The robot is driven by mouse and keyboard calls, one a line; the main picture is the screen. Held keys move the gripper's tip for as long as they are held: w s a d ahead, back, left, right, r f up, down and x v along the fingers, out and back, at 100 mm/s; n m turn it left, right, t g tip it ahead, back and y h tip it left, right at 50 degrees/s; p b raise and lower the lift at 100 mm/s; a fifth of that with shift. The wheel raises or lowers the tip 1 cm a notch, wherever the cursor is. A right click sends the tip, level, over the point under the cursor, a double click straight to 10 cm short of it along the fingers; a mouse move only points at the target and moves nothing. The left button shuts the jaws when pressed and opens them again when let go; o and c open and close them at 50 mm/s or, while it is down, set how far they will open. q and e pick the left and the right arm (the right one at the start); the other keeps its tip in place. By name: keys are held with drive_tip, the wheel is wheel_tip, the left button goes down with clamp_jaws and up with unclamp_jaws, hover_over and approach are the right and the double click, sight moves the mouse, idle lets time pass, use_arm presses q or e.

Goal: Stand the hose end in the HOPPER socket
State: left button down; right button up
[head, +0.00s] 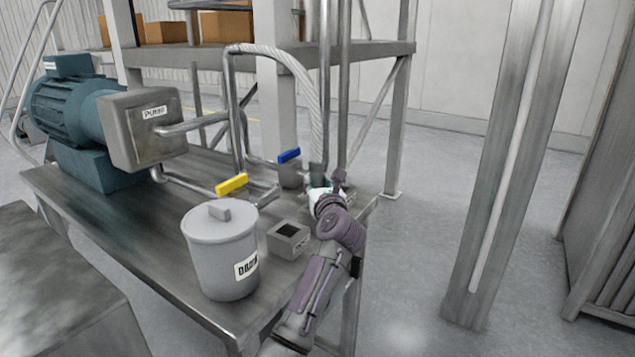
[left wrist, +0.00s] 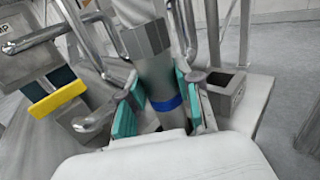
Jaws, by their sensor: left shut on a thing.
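The hose (head: 305,80) is pale and braided; it arches from a metal pipe and hangs down to its grey hose end (head: 317,170). My left gripper (head: 321,184) is shut around the hose end near the table's far right corner. In the left wrist view, the teal fingers of the left gripper (left wrist: 157,106) are on both sides of the grey hose end (left wrist: 153,72), which has a blue band. A grey socket block (head: 289,240) with a dark square opening stands apart from the hose end; it also shows in the left wrist view (left wrist: 222,92). No HOPPER label is readable. My right gripper is out of view.
A lidded grey drum (head: 220,255) with a partly readable label stands at the table's front. A teal motor and pump (head: 145,128) are at left. A steel post (head: 495,160) stands at right.

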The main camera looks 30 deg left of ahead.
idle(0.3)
use_arm(q)
drive_tip(key=shift+f+b, duration=0.8)
drive_tip(key=shift+f, duration=0.2)
drive_tip(key=c, duration=0.7)
unclamp_jaws()
wheel_tip(320, 180, up, 13)
drive_tip(key=p, duration=1.1)
